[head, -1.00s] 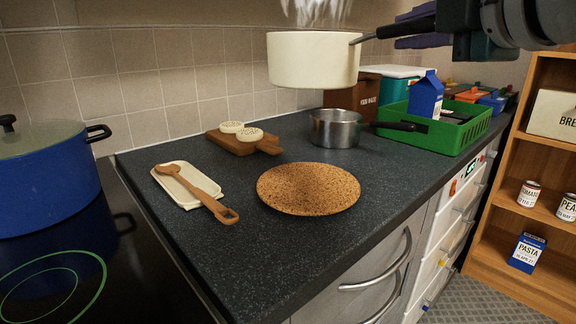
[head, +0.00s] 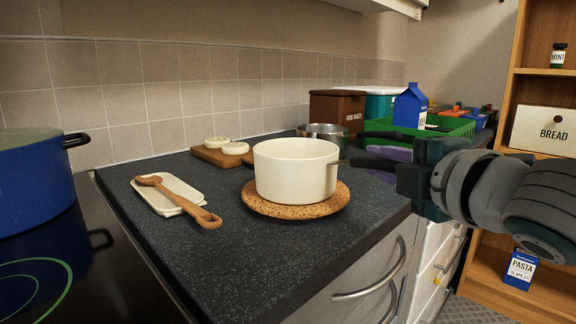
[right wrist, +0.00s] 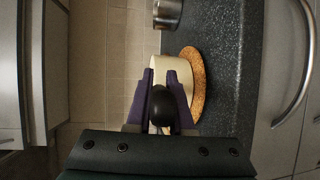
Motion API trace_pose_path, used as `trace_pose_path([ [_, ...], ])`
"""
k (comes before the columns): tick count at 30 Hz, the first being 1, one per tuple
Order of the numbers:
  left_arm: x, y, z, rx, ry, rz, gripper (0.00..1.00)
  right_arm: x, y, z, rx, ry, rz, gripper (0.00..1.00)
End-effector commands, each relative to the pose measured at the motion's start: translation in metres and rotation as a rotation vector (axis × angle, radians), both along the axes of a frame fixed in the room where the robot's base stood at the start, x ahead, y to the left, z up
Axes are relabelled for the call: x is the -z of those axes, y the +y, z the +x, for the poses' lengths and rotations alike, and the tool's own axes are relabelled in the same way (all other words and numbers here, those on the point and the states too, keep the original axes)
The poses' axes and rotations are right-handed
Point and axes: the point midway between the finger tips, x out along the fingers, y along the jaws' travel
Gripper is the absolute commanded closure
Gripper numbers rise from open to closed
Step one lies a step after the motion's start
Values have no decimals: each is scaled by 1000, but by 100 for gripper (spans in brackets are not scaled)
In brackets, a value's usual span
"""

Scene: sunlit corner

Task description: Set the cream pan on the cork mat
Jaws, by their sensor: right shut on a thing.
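The cream pan (head: 296,172) is upright over the cork mat (head: 258,207), within its outline, and its base appears to rest on it; any thin gap is too small to tell. The mat's rim shows all along the front. My right gripper (head: 376,161) is shut on the pan's dark handle, to the right of the pan. In the right wrist view its purple fingers (right wrist: 161,82) sit on both sides of the dark handle, with the pan (right wrist: 166,64) beyond and the mat (right wrist: 199,82) against its base side. My left gripper is not in view.
A steel saucepan (head: 322,130) stands just behind the pan. A wooden board (head: 210,156) with two round pale items lies behind left, and a wooden spoon (head: 183,201) on a cream tray (head: 152,199) lies left. A green crate (head: 455,128) stands back right.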

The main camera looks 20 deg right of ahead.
Motion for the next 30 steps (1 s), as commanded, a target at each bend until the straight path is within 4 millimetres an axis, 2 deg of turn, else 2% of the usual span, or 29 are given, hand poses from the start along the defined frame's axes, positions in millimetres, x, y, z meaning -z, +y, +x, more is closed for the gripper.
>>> trace_pose_path([
  [10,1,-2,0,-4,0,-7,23,0,0,1,-2,-9,1,100],
  [11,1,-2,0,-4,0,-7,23,3,0,0,0,-1,0,79],
  [19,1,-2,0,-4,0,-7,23,2,0,0,0,-1,0,50],
  [28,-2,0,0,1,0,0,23,-3,0,0,0,-2,0,50],
  [30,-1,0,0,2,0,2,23,-1,1,-6,-1,0,0,50],
])
